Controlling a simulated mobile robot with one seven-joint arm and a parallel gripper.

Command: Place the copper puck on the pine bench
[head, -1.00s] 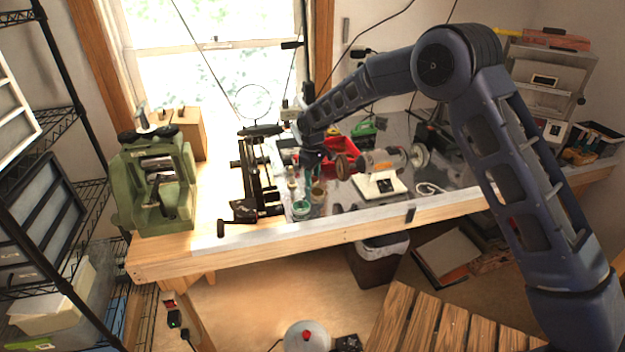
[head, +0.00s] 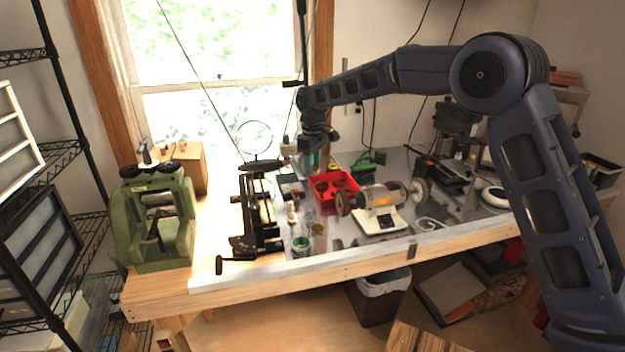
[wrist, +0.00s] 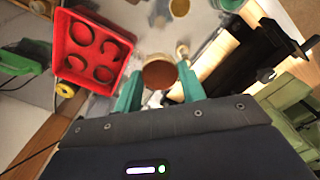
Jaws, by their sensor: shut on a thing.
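The copper puck (wrist: 159,75) is a reddish-brown round piece held between the teal fingertips of my gripper (wrist: 159,82) in the wrist view. In the head view my gripper (head: 316,158) is raised above the back of the cluttered worktable, near the red tray; the puck cannot be made out there. A slatted brown wooden top, which looks like the pine bench (head: 418,338), shows only in part at the bottom edge of the head view, far in front of and below my gripper. What shows of it is bare.
The wood-edged worktable (head: 250,290) carries a red tray (head: 322,187) with round cutouts, a bench grinder (head: 382,197), a black clamp-like tool (head: 258,215) and a green machine (head: 155,225). A dark bin (head: 378,300) stands below. A wire shelf is at left.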

